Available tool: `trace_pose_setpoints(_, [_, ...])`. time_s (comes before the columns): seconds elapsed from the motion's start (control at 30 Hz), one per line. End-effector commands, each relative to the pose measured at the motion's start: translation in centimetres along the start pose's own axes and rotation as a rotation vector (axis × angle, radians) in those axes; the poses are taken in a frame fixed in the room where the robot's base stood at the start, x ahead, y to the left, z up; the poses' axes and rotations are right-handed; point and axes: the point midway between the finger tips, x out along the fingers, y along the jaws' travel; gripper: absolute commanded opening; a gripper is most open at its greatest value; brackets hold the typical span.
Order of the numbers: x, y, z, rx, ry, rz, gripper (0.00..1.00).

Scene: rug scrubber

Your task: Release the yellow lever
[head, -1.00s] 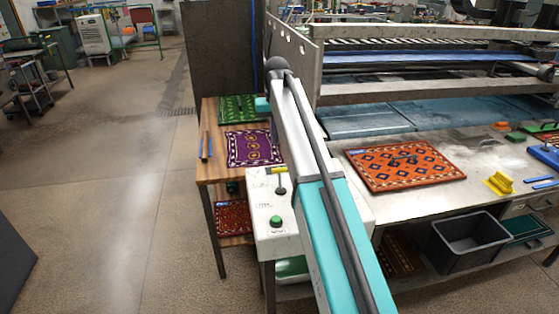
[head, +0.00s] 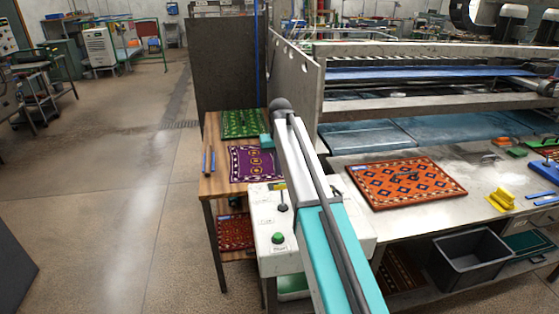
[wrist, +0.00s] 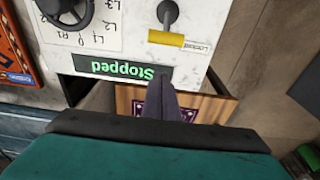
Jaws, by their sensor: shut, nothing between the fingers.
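A green display (wrist: 122,68) reads "Stopped", upside down. In the head view the control box (head: 270,258) is partly behind my arm, and my fingers are hidden.
A black dial (wrist: 66,10) sits left of the lever. The box has a green button (head: 278,238). A wooden table (head: 212,184) with rugs stands behind it. A metal bench (head: 470,165) with an orange rug (head: 405,183) is at right. The floor at left is open.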

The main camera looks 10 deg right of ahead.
Motion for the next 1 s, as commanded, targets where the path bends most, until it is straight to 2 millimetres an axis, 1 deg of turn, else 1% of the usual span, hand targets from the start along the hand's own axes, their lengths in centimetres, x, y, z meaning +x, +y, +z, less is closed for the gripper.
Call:
trace_pose_setpoints(0.27, [3.0, 0.1, 0.1, 0.001, -0.001, 0.0, 0.0])
trace_pose_setpoints(0.3, [2.6, 0.1, 0.6, 0.001, 0.001, 0.0, 0.0])
trace_pose_setpoints(0.6, [1.8, 0.1, 2.9, 0.001, 0.0, 0.0, 0.0])
trace_pose_setpoints(0.8, [1.6, 0.2, 3.7, 0.002, 0.0, 0.0, 0.0])
trace_pose_setpoints(1.0, [1.6, 0.2, 3.8, 0.002, 0.0, 0.0, 0.0])
